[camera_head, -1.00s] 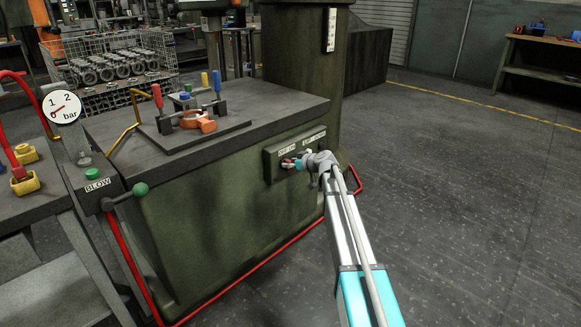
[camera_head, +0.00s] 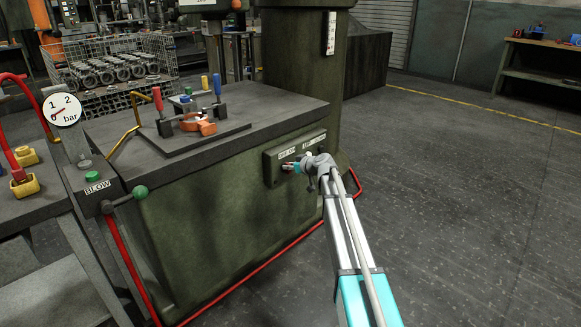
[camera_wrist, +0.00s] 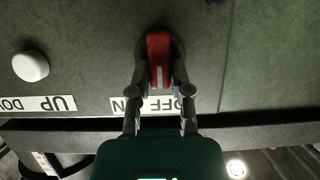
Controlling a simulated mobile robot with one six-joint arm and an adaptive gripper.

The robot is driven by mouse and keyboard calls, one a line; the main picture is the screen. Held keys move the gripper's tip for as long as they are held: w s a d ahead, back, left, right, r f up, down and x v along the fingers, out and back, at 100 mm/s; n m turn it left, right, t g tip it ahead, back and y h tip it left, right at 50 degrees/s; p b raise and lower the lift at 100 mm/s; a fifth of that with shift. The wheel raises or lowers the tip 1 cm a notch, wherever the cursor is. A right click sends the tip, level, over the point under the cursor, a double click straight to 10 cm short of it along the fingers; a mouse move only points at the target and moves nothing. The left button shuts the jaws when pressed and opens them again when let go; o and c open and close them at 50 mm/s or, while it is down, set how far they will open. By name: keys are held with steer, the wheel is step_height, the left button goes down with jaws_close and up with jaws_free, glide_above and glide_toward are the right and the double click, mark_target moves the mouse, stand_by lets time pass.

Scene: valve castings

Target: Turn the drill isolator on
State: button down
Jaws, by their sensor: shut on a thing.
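The drill isolator is a red handle with a pale stripe. In the wrist view the red handle (camera_wrist: 158,48) lies between the fingers of my gripper (camera_wrist: 160,72), which is shut on it. The handle points along the gripper, and the OFF and ON label (camera_wrist: 155,104) reads upside down, partly hidden by the fingers. In the head view my gripper (camera_head: 292,167) is at the control panel (camera_head: 271,168) on the side of the green drill base. The handle is mostly hidden there.
A white knob (camera_wrist: 30,66) with an UP and DOWN label (camera_wrist: 38,103) sits beside the isolator. Above the panel, the grey table (camera_head: 250,105) holds a clamped orange part (camera_head: 199,125). A BLOW box (camera_head: 97,186) with a gauge stands at left. Floor at right is clear.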

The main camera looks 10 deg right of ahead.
steer(key=shift+w+d+m, duration=0.1)
steer(key=shift+w+m, duration=0.15)
steer(key=shift+m, duration=0.05)
steer(key=shift+w+d+f+m+g+y+b, duration=0.15)
steer(key=shift+f+m+g+y+b, duration=0.1)
steer(key=shift+m+y+b, duration=1.5)
steer(key=shift+w+d+f+m+g+y+b, duration=0.2)
steer(key=shift+m+y+b, duration=0.75)
steer(key=shift+m, duration=1.65)
steer(key=shift+w+d+f+m+g+y+b, duration=0.15)
steer(key=shift+f+m+y+b, duration=0.15)
steer(key=shift+m+y+b, duration=1.15)
steer(key=shift+a+m+h, duration=0.1)
steer(key=shift+m+h, duration=0.25)
steer(key=shift+m, duration=0.45)
steer(key=c, duration=0.6)
jaws_free()
steer(key=shift+o, duration=0.2)
steer(key=shift+s+d, duration=0.2)
steer(key=shift+s, duration=0.05)
